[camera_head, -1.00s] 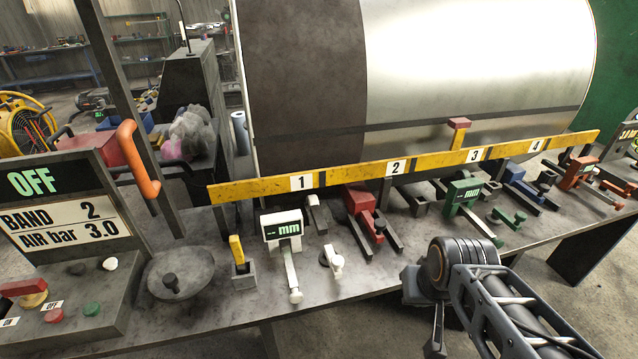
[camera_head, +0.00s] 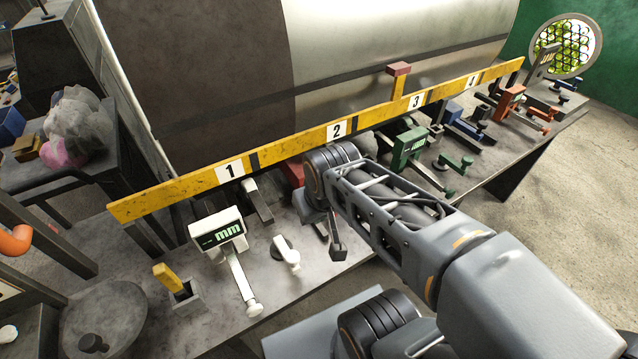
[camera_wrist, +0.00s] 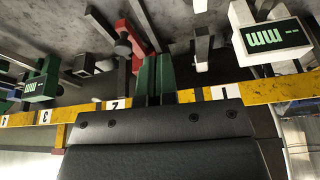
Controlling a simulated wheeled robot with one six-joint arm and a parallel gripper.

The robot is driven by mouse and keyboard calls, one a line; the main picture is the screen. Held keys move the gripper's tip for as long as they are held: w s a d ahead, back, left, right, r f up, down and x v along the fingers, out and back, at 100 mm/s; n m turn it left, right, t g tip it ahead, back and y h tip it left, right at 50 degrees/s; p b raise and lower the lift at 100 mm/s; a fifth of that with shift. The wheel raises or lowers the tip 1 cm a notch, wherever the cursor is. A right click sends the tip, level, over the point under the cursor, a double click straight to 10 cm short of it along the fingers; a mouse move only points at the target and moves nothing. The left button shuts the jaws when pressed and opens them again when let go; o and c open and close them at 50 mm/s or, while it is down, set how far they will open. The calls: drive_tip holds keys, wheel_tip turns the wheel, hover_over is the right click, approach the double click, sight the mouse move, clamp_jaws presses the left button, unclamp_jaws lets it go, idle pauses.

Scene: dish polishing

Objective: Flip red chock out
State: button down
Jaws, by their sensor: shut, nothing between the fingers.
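A red chock-like block with a dark knob (camera_wrist: 127,40) shows at the top of the wrist view, beside grey rails. In the head view only a bit of red (camera_head: 292,174) shows behind the yellow bar, left of my arm; my wrist hides the rest. My gripper (camera_wrist: 156,62) has its dark green fingers together, with nothing between them. In the wrist view the fingers are just right of the red block, over the yellow bar between labels 1 and 2. I cannot tell if they touch it. In the head view the fingertips are not clear.
The yellow numbered bar (camera_head: 287,160) runs along the large drum. A red-capped yellow post (camera_head: 398,70) rises from it. White gauge (camera_head: 217,232), white lever (camera_head: 286,252) and yellow-handled block (camera_head: 174,285) stand left of my arm. Green gauge (camera_head: 409,147) is to its right.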

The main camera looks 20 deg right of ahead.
drive_tip(key=w+d+f+n+g+p, duration=0.1)
drive_tip(key=w+d+n+g, duration=0.1)
drive_tip(key=w, duration=0.7)
drive_tip(key=w+d+f+n+g+h+p, duration=0.1)
drive_tip(key=w+d+g, duration=0.3)
drive_tip(key=w, duration=0.6)
drive_tip(key=shift+w+d+n+g+h+p, duration=0.2)
drive_tip(key=shift+d+n+g+h+p, duration=0.15)
drive_tip(key=shift+g+p, duration=0.45)
drive_tip(key=x, duration=1)
drive_tip(key=shift+p, duration=0.3)
drive_tip(key=shift+s, duration=0.1)
